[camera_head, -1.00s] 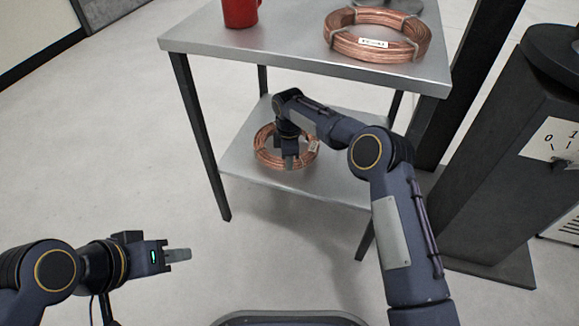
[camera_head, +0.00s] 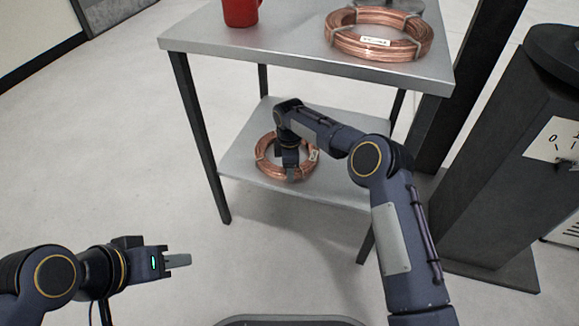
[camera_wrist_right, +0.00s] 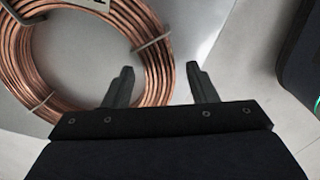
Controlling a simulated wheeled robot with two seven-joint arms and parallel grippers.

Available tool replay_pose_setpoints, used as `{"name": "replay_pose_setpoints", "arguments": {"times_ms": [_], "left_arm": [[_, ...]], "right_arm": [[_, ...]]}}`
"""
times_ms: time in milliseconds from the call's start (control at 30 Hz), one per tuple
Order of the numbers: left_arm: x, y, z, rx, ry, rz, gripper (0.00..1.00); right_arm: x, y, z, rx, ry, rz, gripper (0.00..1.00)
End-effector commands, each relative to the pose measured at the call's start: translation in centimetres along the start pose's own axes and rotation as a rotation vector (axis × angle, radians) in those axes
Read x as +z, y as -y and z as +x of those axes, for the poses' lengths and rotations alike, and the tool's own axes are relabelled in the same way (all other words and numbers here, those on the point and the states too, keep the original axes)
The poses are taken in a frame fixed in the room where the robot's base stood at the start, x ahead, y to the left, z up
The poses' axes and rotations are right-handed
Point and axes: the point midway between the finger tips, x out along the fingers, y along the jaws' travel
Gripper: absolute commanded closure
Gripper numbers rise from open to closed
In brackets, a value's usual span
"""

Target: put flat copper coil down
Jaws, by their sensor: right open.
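A flat copper coil (camera_head: 265,170) lies on the lower shelf (camera_head: 240,160) of the metal table, partly hidden by my right arm. In the right wrist view the coil (camera_wrist_right: 152,60) fills the upper left, with a tie and a pale tag on it. My right gripper (camera_head: 291,172) is over the coil's near right part. In the right wrist view its two fingers (camera_wrist_right: 163,85) are spread, with the coil's edge seen between and beyond them; whether they touch it I cannot tell. My left gripper (camera_head: 178,261) is away from the table at lower left; its finger gap is not clear.
A second, thicker copper coil (camera_head: 340,42) with a white label lies on the table top (camera_head: 285,45). A red mug (camera_head: 240,12) stands there too. Dark table legs (camera_head: 198,140) frame the shelf. A dark cabinet (camera_head: 490,170) stands at right. The floor at left is clear.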

Motion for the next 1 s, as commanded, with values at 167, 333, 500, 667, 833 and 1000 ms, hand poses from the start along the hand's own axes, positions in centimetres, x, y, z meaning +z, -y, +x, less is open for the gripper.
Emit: {"name": "replay_pose_setpoints", "arguments": {"times_ms": [167, 333, 500, 667, 833, 1000], "left_arm": [[-0.5, -0.4, -0.9, 0.0, 0.0, 0.0, 0.64], [-1.1, -1.0, -2.2, 0.0, 0.0, 0.0, 0.64], [-1.5, -1.4, -3.0, 0.0, 0.0, 0.0, 0.64], [-1.5, -1.4, -3.0, 0.0, 0.0, 0.0, 0.64], [-1.5, -1.4, -3.0, 0.0, 0.0, 0.0, 0.64], [-1.5, -1.4, -3.0, 0.0, 0.0, 0.0, 0.64]], "right_arm": [[0.0, -0.1, -2.1, 0.003, 0.001, 0.0, 0.48], [0.0, -0.1, -5.0, 0.003, 0.0, 0.001, 0.48], [0.0, 0.0, -7.2, 0.001, 0.001, 0.0, 0.48], [0.0, 0.0, -7.5, 0.0, 0.0, 0.0, 0.48], [0.0, 0.0, -7.4, 0.0, 0.0, 0.0, 0.48], [0.0, 0.0, -7.4, 0.0, 0.0, 0.0, 0.48]]}}
